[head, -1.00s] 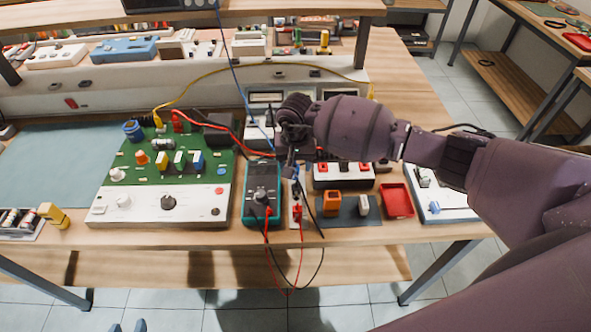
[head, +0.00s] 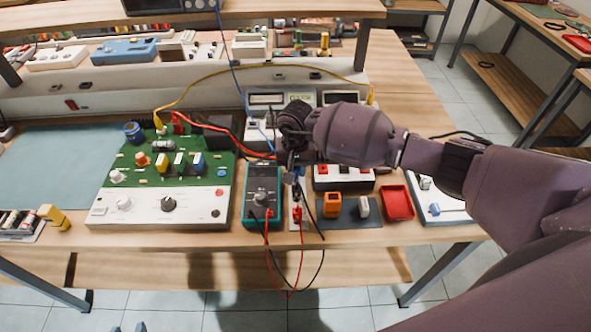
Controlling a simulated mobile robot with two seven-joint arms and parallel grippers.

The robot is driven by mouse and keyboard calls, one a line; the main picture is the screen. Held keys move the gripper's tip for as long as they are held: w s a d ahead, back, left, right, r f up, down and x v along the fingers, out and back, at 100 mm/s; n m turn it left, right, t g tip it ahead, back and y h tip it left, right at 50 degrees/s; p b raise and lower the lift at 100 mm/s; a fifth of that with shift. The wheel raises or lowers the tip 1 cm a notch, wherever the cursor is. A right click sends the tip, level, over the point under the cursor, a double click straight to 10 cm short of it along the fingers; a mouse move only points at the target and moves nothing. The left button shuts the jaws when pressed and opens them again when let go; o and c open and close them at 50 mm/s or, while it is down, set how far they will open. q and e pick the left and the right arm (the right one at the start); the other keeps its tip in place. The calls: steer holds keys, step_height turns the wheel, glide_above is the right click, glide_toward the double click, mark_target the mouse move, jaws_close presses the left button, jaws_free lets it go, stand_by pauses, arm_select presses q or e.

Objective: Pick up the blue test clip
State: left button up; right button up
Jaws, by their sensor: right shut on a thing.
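My right gripper (head: 292,170) points down over a narrow white holder (head: 297,216) just right of the teal multimeter (head: 262,190). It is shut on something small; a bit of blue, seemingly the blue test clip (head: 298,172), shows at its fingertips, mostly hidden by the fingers. A thin blue lead (head: 235,80) hangs from the shelf above and runs down behind the gripper. A red clip sits lower on the same holder. I cannot tell whether the blue clip is clear of the holder. My left gripper is not in view.
A green circuit board unit (head: 150,205) stands left of the multimeter. Right of the holder are a dark mat with an orange block (head: 332,204), a red tray (head: 396,202) and a white terminal box (head: 343,183). Red and black leads hang over the front edge. A yellow lead arches behind.

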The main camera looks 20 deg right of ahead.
step_height(320, 180, up, 20)
step_height(320, 180, up, 5)
glide_above(296, 168)
steer(key=shift+r+p, duration=0.7)
steer(key=shift+r, duration=0.3)
stand_by(1.3)
